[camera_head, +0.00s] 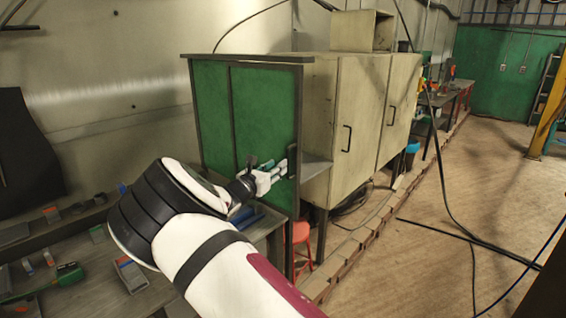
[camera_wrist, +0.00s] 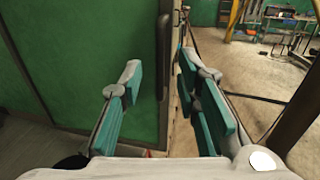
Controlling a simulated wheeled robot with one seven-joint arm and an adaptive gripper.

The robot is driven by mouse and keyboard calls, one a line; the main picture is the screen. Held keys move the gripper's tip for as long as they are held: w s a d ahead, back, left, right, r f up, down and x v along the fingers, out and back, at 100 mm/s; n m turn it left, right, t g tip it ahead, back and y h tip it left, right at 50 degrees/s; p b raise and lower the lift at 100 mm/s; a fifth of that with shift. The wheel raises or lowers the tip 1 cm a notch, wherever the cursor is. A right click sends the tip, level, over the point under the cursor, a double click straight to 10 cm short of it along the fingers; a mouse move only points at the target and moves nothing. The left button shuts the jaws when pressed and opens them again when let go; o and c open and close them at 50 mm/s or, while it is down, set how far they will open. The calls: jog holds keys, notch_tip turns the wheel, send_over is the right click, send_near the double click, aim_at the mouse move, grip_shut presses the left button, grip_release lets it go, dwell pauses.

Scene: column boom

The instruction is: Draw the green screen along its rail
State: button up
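The green screen (camera_head: 263,115) hangs under a dark top rail (camera_head: 250,58) and has a dark upright frame. It fills the left of the wrist view (camera_wrist: 85,50). A dark upright handle (camera_head: 292,161) stands at its right edge. My gripper (camera_head: 281,171) is at this handle, reaching from the front left. In the wrist view my gripper (camera_wrist: 160,70) is open, its teal-padded fingers apart. The handle (camera_wrist: 164,55) shows between and beyond the fingertips. I cannot see either finger touching it.
A beige cabinet (camera_head: 358,125) with dark handles stands right of the screen. A workbench (camera_head: 150,290) with small tools and boxes lies at the lower left. A red stool (camera_head: 298,236) is below the screen. Cables cross the open floor (camera_head: 470,190) at the right.

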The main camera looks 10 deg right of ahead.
jog(key=shift+v, duration=1.9)
jog(key=s+d+r+m+g+y, duration=0.2)
jog(key=s+d+m+g, duration=0.3)
jog(key=s+d+m, duration=0.35)
jog(key=s+d+r+m+g+y, duration=0.1)
jog(key=s+d+r+m+g, duration=0.25)
jog(key=s+d+m, duration=0.5)
jog(key=s+a+r+m+y, duration=0.2)
jog(key=s+a+m+y, duration=0.1)
jog(key=s, duration=0.7)
jog(key=s+a+r+m+y, duration=0.1)
jog(key=s+a+m+y, duration=0.2)
jog(key=s, duration=0.8)
jog(key=s+a+r+m+y, duration=0.2)
jog(key=s+a+m+y, duration=0.1)
jog(key=s, duration=0.7)
jog(key=shift+s+a+r+m+t, duration=0.3)
jog(key=shift+a+m+t, duration=0.15)
jog(key=shift+a+m, duration=0.2)
